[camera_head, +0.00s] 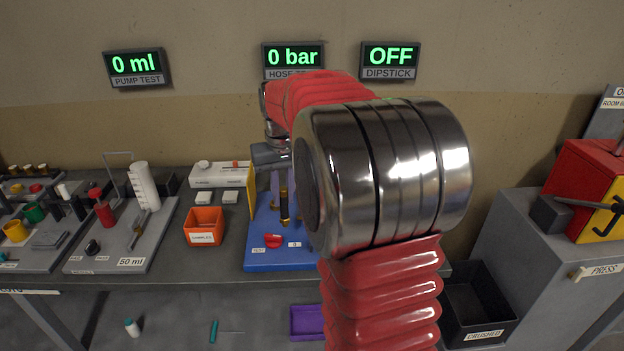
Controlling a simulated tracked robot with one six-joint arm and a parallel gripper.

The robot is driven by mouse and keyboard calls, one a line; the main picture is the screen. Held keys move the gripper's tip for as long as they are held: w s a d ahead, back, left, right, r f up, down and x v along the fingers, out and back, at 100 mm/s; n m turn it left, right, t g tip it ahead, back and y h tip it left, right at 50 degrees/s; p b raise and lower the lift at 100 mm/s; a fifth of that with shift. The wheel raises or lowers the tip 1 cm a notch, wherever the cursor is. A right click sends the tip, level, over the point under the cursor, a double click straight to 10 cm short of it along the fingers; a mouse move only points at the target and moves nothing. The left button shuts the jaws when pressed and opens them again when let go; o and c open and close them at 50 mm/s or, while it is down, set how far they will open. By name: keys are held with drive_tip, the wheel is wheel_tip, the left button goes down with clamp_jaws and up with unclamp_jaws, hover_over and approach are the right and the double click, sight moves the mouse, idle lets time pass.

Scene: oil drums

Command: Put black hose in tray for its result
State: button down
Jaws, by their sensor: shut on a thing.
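A black hose (284,206) with brass-coloured parts stands upright at the blue hose test stand (262,258), behind its red knob. My gripper (283,188) is above the stand, shut on the upper part of the hose; my arm hides much of it and the stand's right side. The hose test display (293,55) reads 0 bar. A purple tray (306,321) is lower down, partly hidden by my arm. A black bin labelled CRUSHED (482,337) is at the lower right.
A yellow panel (252,204) rises at the stand's left edge. A white box (220,174) is behind the orange tray. The pump test board (125,238) with a white cylinder is further left. A red press (590,185) stands on a grey block at right.

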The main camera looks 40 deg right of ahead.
drive_tip(key=w+a+f+n, duration=0.2)
drive_tip(key=a+f, duration=0.2)
drive_tip(key=a, duration=0.6)
drive_tip(key=w+a+f+n, duration=0.1)
drive_tip(key=w+a+f, duration=0.2)
drive_tip(key=a, duration=0.8)
wheel_tip(320, 180, down, 2)
drive_tip(key=shift+f+n, duration=0.2)
drive_tip(key=shift+n, duration=0.2)
